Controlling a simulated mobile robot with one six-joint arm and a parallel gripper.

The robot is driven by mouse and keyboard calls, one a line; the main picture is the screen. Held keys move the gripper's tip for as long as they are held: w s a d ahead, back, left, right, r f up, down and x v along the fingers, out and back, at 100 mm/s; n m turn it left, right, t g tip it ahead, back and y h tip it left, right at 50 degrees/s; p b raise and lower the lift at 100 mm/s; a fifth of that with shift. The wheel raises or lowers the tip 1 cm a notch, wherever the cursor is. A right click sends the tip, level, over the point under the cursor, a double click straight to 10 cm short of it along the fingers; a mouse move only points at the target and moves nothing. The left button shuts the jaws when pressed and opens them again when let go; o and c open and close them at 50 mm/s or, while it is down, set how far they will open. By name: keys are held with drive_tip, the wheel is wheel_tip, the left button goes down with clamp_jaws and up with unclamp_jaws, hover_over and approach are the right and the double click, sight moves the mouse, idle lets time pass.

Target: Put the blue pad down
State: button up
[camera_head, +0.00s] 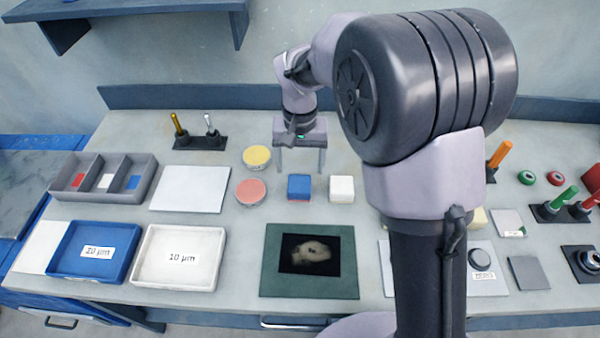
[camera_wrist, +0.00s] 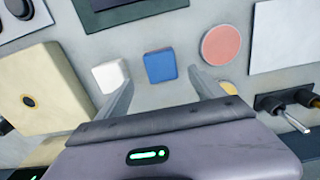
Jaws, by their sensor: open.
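The blue pad (camera_head: 299,186) is a small block with a thin red lower edge. It sits on the bench between the pink round disc and the white block. In the wrist view the blue pad (camera_wrist: 160,66) lies beyond the fingertips, roughly centred between them. My gripper (camera_head: 300,172) is open and empty, fingers pointing down, just behind the blue pad in the head view. In the wrist view my gripper (camera_wrist: 160,80) shows its two fingers spread apart, with nothing between them. The pad appears apart from both fingers.
The white block (camera_head: 341,189) stands right of the pad; the pink disc (camera_head: 250,192) and yellow disc (camera_head: 257,157) are left. A three-compartment tray (camera_head: 149,187), blue tray (camera_head: 62,276) and white tray (camera_head: 140,282) are further left. A green mat (camera_head: 310,289) lies in front.

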drive_tip(key=s+d+r+m+t, duration=0.1)
drive_tip(key=s+d+r, duration=0.15)
drive_tip(key=r, duration=0.25)
drive_tip(key=s+d+r+t+y, duration=0.1)
drive_tip(key=s+d+r, duration=0.1)
drive_tip(key=s+r, duration=0.15)
drive_tip(key=s+d+r+m, duration=0.1)
drive_tip(key=s+d+r, duration=0.15)
drive_tip(key=r, duration=0.35)
drive_tip(key=s+d+r+m+t+y, duration=0.1)
drive_tip(key=s+d+m+t, duration=0.1)
drive_tip(key=s, duration=1.2)
drive_tip(key=shift+s+d+r+t, duration=0.2)
drive_tip(key=shift+d+t, duration=0.3)
drive_tip(key=shift+t, duration=0.4)
